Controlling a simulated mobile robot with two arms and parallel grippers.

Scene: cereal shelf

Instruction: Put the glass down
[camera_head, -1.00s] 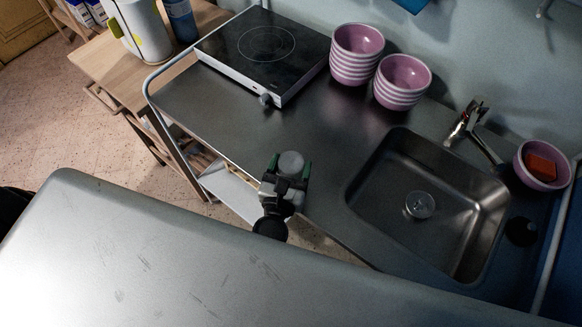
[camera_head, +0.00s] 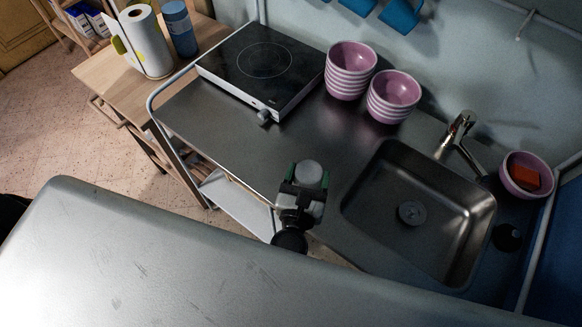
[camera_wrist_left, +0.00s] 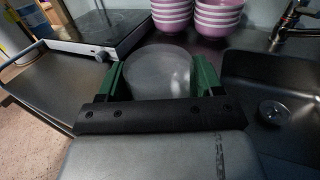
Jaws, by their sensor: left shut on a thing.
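My left gripper (camera_head: 305,184) is shut on a glass (camera_head: 308,173), a translucent greyish cup. In the left wrist view the glass (camera_wrist_left: 158,72) sits between the green fingers of the left gripper (camera_wrist_left: 160,80). The steel counter (camera_head: 215,125) lies around and beyond the glass, between the hob and the sink. From the head view I cannot tell for sure whether the glass touches the counter. My right gripper is not in view.
A black hob (camera_head: 262,68) stands at the back left. Two stacks of striped pink bowls (camera_head: 350,70) (camera_head: 393,96) stand behind. A sink (camera_head: 415,215) lies to the right, with a tap (camera_head: 455,135). The counter between is clear.

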